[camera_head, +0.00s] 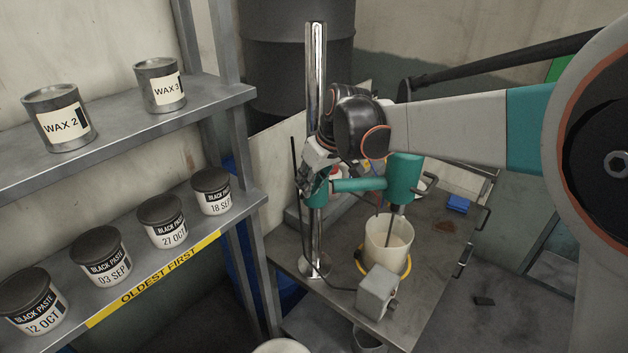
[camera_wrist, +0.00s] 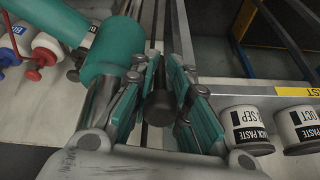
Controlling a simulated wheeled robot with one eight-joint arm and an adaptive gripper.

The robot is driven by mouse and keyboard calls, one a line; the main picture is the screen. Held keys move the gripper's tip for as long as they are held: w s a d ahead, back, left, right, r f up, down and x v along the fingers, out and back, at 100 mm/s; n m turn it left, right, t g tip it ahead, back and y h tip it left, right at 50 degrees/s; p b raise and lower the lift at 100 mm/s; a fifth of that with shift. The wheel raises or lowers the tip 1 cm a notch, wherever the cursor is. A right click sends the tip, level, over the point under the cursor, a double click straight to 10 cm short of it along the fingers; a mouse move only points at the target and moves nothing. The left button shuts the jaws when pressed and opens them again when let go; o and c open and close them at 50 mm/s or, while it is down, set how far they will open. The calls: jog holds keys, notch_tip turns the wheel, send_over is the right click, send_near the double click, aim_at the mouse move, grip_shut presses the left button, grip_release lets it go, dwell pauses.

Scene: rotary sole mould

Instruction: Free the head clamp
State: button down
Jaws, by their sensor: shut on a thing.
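The teal mixer head (camera_head: 403,178) hangs over a pale pot (camera_head: 388,236), with its shaft reaching down into the pot. A teal side arm (camera_head: 358,185) joins it to the head clamp (camera_head: 317,197), a teal collar around the upright chrome post (camera_head: 316,85). My gripper (camera_head: 312,178) is at the clamp and partly hides it. In the wrist view, my gripper (camera_wrist: 163,95) has its teal-padded fingers shut on a dark clamp knob (camera_wrist: 158,106). The teal head (camera_wrist: 112,45) is just left of the fingers there.
A shelf (camera_head: 235,95) on the left holds wax cans (camera_head: 160,84) and several black paste tubs (camera_head: 211,190). A grey box (camera_head: 377,291) stands at the front of the steel table (camera_head: 432,255). A blue block (camera_head: 457,204) lies right. A dark drum (camera_head: 295,50) stands behind.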

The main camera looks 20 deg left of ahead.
jog(key=shift+a+h, duration=0.15)
jog(key=shift+h, duration=0.15)
dwell(0.4)
jog(key=c, duration=1.7)
grip_release()
jog(key=shift+o, duration=0.2)
jog(key=v, duration=1.2)
jog(key=shift+w, duration=0.2)
